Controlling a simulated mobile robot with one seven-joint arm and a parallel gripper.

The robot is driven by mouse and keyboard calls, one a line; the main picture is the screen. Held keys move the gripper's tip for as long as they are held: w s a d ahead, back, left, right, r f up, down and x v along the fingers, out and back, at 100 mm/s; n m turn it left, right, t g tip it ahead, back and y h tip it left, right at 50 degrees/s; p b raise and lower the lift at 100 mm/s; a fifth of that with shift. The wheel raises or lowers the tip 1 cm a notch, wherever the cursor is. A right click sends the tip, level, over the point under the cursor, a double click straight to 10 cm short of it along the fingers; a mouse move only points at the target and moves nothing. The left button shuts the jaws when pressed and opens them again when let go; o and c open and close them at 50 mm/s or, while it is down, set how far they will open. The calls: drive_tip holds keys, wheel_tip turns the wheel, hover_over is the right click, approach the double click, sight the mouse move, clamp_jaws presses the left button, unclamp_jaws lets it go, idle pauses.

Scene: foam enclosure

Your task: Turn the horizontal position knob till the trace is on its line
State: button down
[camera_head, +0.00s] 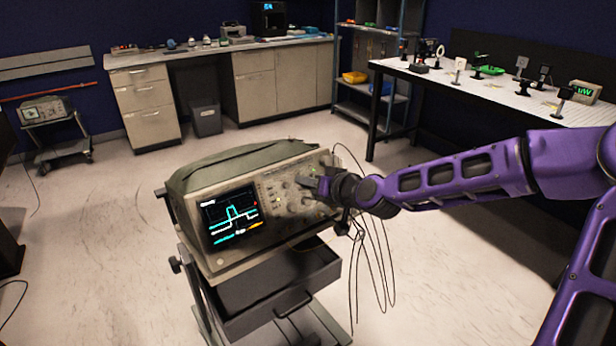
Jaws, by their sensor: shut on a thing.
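The oscilloscope (212,260) stands tilted back on a cart in the middle of the view. Its dark screen (231,214) shows a cyan trace with a raised pulse, a white stepped line close by it, and small coloured marks along the bottom. The two lines look offset from each other, but they are too small to tell by how much. My gripper (308,184) reaches in from the right on the purple arm and is shut on a knob on the control panel. The fingers hide that knob, so I cannot tell which one it is. Other knobs (294,205) show beside it.
An open drawer (275,290) juts out under the oscilloscope. Thin black cables (372,265) hang below my gripper. A table with optical parts (500,90) stands at the back right, and cabinets (265,82) line the back wall. The floor around the cart is clear.

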drive_tip(key=m+p, duration=0.1)
drive_tip(key=m, duration=0.3)
drive_tip(key=shift+m, duration=0.3)
drive_tip(key=shift+m+p, duration=0.6)
drive_tip(key=shift+m, duration=1.1)
drive_tip(key=shift+m, duration=0.3)
drive_tip(key=c, duration=1.1)
unclamp_jaws()
drive_tip(key=p+v, duration=0.1)
drive_tip(key=v, duration=1.6)
drive_tip(key=shift+s+p, duration=0.3)
drive_tip(key=shift+p, duration=0.05)
